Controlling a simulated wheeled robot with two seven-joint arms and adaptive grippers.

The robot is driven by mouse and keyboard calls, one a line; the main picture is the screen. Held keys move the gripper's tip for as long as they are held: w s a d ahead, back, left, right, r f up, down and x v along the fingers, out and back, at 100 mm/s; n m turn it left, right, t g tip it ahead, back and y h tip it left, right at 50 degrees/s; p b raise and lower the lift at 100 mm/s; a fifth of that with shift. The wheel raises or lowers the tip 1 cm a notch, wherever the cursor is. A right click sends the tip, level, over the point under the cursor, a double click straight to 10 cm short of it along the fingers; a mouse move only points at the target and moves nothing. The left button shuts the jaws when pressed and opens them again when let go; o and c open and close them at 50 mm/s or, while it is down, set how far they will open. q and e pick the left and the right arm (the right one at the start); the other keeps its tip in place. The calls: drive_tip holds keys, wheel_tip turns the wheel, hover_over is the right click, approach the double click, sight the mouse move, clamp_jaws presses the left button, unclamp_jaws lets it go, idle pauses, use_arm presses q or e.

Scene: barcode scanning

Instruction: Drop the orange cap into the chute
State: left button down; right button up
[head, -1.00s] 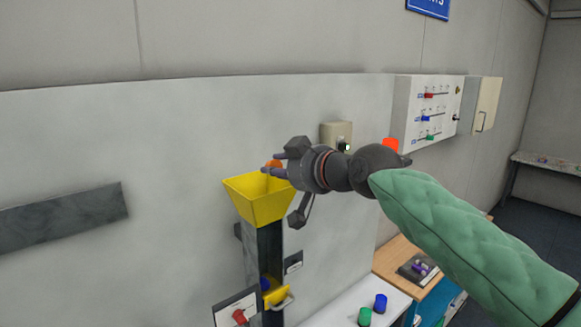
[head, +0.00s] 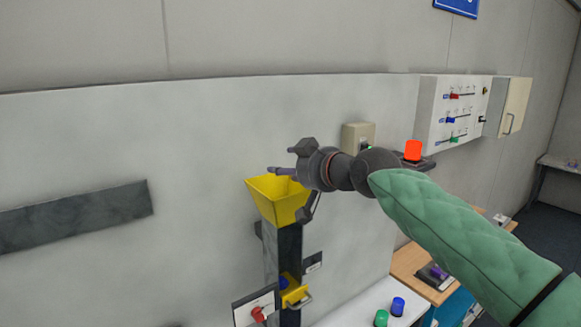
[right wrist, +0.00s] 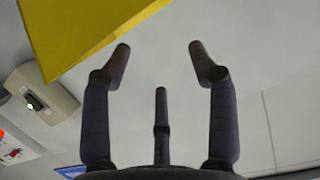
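The chute has a yellow funnel (head: 278,205) on top of a dark upright post (head: 290,243) against the pale panel. My right gripper (head: 287,172) is at the funnel's mouth, with its fingers spread. In the right wrist view, the gripper (right wrist: 160,65) is open with nothing between its fingers, and the yellow funnel (right wrist: 75,30) shows at the upper left. The orange cap is not visible in either view now; the funnel's inside is mostly hidden. My left gripper is not in view.
A beige box (head: 356,136) with a green light is on the panel behind my wrist. A red-orange beacon (head: 413,150) is behind my forearm. A blue cap (head: 398,306) and a green cap (head: 381,318) stand on the white surface below.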

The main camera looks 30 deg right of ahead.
drive_tip(key=v, duration=1.2)
idle(0.6)
